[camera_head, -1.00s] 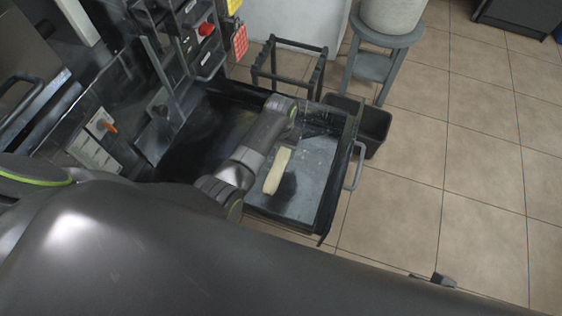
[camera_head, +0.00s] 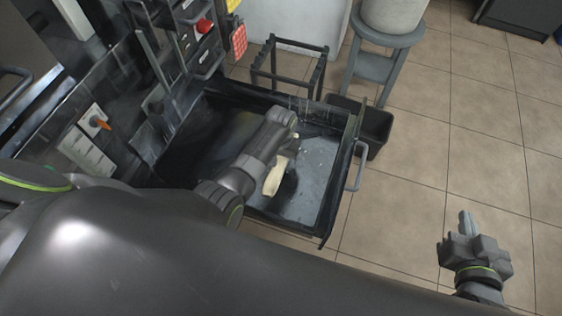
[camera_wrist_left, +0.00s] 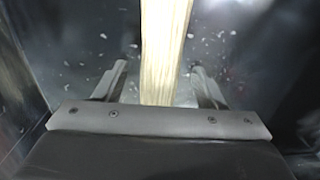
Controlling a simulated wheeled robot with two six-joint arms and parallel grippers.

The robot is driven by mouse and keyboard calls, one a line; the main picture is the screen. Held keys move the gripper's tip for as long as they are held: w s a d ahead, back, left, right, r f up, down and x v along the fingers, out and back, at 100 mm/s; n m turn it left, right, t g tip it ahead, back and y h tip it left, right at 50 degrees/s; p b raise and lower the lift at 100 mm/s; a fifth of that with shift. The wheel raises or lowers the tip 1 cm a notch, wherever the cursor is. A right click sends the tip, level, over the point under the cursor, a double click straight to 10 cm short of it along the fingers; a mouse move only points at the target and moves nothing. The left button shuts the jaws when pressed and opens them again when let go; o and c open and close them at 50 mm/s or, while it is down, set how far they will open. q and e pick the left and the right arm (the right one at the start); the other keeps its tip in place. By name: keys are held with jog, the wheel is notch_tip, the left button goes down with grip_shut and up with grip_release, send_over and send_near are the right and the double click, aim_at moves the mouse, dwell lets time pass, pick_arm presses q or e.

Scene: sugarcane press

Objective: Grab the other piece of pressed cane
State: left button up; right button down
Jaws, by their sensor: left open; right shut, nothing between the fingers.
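A pale, flattened piece of pressed cane (camera_head: 274,179) lies in the dark metal tray (camera_head: 310,196), partly covered by my left arm. In the left wrist view, the cane (camera_wrist_left: 166,40) runs lengthwise between the two fingers of my left gripper (camera_wrist_left: 158,70). The gripper is open, with visible gaps beside the cane; whether the fingers are down around it or still above it I cannot tell. In the head view my left fingers are mostly hidden by the arm. My right gripper (camera_head: 467,222) is shut and empty, over the floor at the lower right.
The tray has raised walls and a handle (camera_head: 357,166) on its right side. Small pale bits lie on its floor. A dark bin (camera_head: 377,130) and a grey stool (camera_head: 374,66) stand beyond it. The press with a red button (camera_head: 205,26) is at upper left. Tiled floor is open at right.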

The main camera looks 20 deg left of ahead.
pick_arm(q)
jog(key=shift+c, duration=0.5)
jog(key=c, duration=1.1)
jog(key=shift+o, duration=0.2)
